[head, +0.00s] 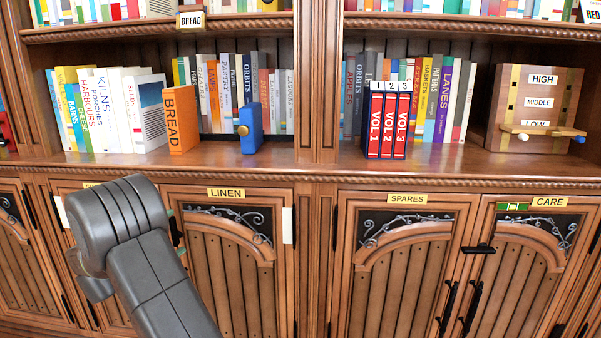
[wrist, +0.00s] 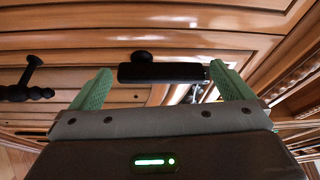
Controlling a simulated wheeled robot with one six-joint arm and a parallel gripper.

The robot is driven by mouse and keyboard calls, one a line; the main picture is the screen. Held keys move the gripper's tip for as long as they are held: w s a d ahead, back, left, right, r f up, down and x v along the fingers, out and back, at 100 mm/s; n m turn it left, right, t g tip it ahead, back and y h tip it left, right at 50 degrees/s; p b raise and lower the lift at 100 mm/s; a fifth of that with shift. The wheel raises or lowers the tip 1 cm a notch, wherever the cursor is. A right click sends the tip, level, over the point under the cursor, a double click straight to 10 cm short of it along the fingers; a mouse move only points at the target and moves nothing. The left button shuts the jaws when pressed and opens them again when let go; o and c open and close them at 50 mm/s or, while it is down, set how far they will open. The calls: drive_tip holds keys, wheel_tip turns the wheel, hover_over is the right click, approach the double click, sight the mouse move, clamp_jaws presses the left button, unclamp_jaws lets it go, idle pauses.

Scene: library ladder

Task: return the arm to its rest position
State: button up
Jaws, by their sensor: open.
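My arm (head: 155,270) rises from the bottom of the head view, its thick grey elbow in front of the cabinet doors left of centre. My gripper (wrist: 163,85) shows in the wrist view with two green fingers spread wide apart and nothing held between them. Beyond the fingers is a black latch bar (wrist: 163,73) with a round knob, on a wooden door front. I cannot tell whether the fingers touch it.
The LINEN door (head: 225,270) and SPARES door (head: 397,270) are in front. On the shelf above stand an orange BREAD book (head: 180,120), a blue block (head: 251,128), red volumes (head: 387,125) and a wooden HIGH-MIDDLE-LOW box (head: 535,110). A black handle (wrist: 28,80) juts out at left.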

drive_tip(key=n+t+y+p, duration=0.2)
drive_tip(key=n+p, duration=0.3)
drive_tip(key=n, duration=0.2)
drive_tip(key=a+f+n+t+y+p, duration=0.1)
drive_tip(key=n+t+y+p, duration=0.1)
drive_tip(key=n+p, duration=0.4)
drive_tip(key=f+n+t+y+p, duration=0.1)
drive_tip(key=n+y+p, duration=0.1)
drive_tip(key=n+p, duration=0.4)
drive_tip(key=shift+a+n+t, duration=0.35)
drive_tip(key=shift+n+t, duration=0.05)
drive_tip(key=shift+n, duration=0.4)
drive_tip(key=shift+r, duration=0.1)
